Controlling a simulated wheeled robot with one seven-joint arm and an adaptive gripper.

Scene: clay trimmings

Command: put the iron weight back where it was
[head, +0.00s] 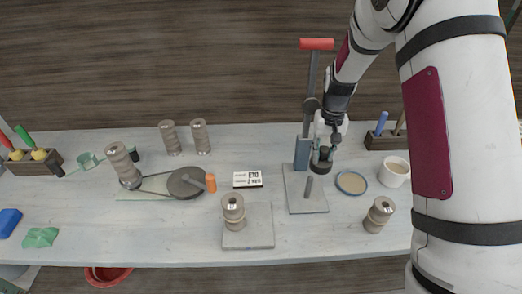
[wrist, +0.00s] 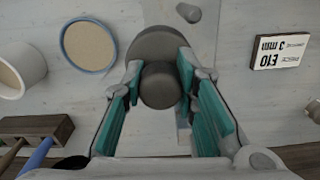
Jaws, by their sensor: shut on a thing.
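The iron weight is a dark grey cylinder with a round knob on top. In the wrist view the iron weight (wrist: 150,45) lies between the teal fingers of my gripper (wrist: 160,75), which is shut on its knob. In the head view the weight (head: 321,166) is below my gripper (head: 323,150), just right of the blue-grey column of the lever press (head: 302,153).
The press has a red-handled lever (head: 317,44) and a grey base plate (head: 306,205). A blue-rimmed dish (head: 351,182), a white cup (head: 395,172) and a wooden tool block (head: 385,141) are close on the right. A label card (head: 248,179) and several ribbed spools stand elsewhere on the table.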

